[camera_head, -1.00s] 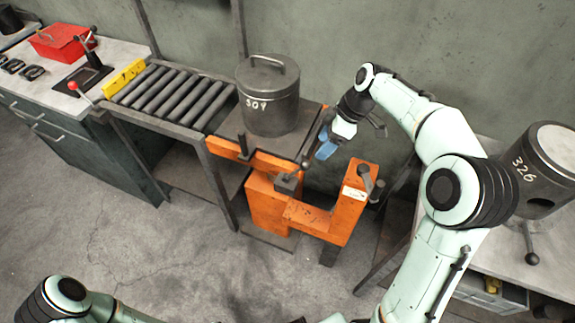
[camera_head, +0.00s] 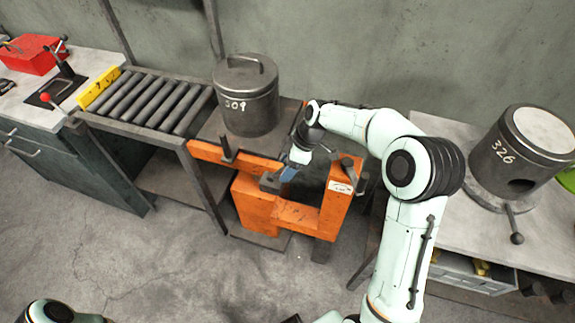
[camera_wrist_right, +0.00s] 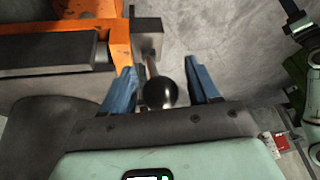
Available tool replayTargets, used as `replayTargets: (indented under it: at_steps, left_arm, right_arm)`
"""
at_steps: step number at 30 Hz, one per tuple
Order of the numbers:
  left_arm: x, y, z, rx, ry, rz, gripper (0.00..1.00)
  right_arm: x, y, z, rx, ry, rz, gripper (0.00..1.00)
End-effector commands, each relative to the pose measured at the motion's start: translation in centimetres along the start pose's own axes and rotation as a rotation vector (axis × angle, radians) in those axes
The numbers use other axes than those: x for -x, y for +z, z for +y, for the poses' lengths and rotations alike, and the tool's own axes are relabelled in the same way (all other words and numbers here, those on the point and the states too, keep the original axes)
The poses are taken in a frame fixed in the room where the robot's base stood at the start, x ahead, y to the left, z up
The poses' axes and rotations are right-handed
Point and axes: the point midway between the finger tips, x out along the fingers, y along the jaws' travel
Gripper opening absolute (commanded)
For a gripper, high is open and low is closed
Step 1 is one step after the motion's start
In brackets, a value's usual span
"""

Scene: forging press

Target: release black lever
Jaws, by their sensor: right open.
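The black lever shows in the right wrist view as a round black knob (camera_wrist_right: 160,93) on a short rod. The rod runs up to a grey block (camera_wrist_right: 147,35) beside the orange press frame. My right gripper (camera_wrist_right: 161,78) is open, with one blue finger on each side of the knob and visible gaps between. In the head view, my right gripper (camera_head: 289,174) is low at the grey block (camera_head: 270,182) on the orange press (camera_head: 297,216). It hides the knob there. My left gripper is out of the picture.
A lidded grey pot (camera_head: 246,105) stands behind the press, beside a roller conveyor (camera_head: 150,97). A dark cylinder marked 326 (camera_head: 507,160) stands on the right table. A bench with a red box (camera_head: 30,55) is at left. The front floor is open.

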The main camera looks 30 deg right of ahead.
Motion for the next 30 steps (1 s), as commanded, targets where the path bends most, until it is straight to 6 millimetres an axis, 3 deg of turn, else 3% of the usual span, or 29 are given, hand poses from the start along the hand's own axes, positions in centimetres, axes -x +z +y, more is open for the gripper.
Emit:
replayTargets:
  at_steps: [8, 12, 14, 30]
  left_arm:
    - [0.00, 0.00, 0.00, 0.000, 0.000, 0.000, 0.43]
    - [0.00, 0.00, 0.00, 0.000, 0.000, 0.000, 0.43]
    - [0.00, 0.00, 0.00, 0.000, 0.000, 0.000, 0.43]
    - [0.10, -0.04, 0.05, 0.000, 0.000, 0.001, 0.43]
  right_arm:
    - [-0.15, -0.01, 0.00, 0.000, 0.000, 0.000, 0.60]
    - [-0.13, 0.00, 0.00, 0.000, 0.000, 0.000, 0.15]
    - [-0.12, 0.00, 0.00, 0.000, 0.000, 0.000, 0.00]
    - [0.09, -0.78, 0.15, 0.000, 0.003, 0.005, 0.00]
